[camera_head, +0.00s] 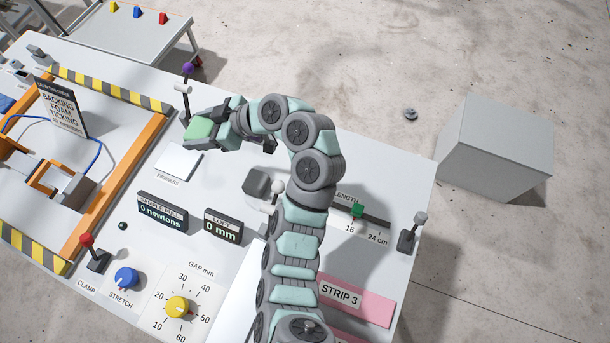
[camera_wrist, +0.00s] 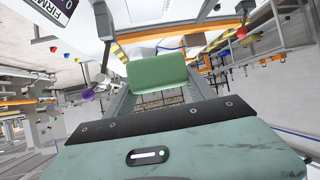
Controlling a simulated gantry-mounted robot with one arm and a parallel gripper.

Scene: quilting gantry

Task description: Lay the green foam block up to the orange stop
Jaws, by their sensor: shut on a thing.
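The green foam block (camera_head: 200,129) is in my gripper (camera_head: 214,126), above the panel near the firmness pad. In the wrist view the block (camera_wrist: 158,73) sits between the two fingers of my gripper (camera_wrist: 158,88), which are shut on it. Orange parts show at the left of the head view: a long orange rail (camera_head: 132,165) and a small orange bracket (camera_head: 50,178). I cannot tell which orange part is the stop.
The white firmness pad (camera_head: 178,162) lies below the block. A purple-topped lever (camera_head: 187,70) stands close beside my gripper. A red-topped clamp lever (camera_head: 92,252), blue stretch knob (camera_head: 126,278) and yellow gap knob (camera_head: 178,307) are at the front. A black sign (camera_head: 60,107) stands inside the frame.

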